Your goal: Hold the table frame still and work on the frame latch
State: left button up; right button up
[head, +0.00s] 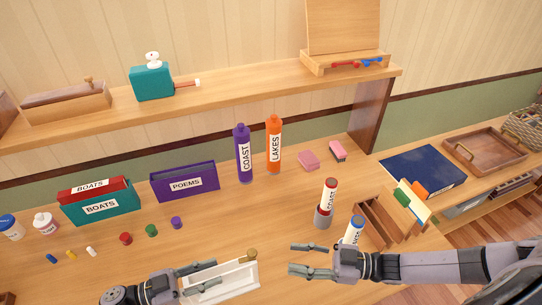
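The table frame (238,289) is a white, shallow tray-like frame at the bottom middle of the head view. A round brass-coloured knob (252,254) sits at its upper right corner and looks like part of the latch. My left gripper (215,275) is at the left part of the frame, its two fingers apart and overlapping the frame in the picture. I cannot tell whether they touch it. My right gripper (293,258) is open and empty, to the right of the knob and apart from it. Part of the frame's left side is hidden by my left gripper.
A red-topped tube (330,193) in a grey cup and a blue-topped tube (354,229) stand near my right gripper, beside a wooden divider box (375,225). Purple (243,160) and orange (274,155) bottles stand behind. Small caps (151,230) lie left. The table centre is clear.

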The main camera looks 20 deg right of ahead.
pick_arm(q)
jog(key=o, duration=0.4)
jog(key=shift+o, duration=0.2)
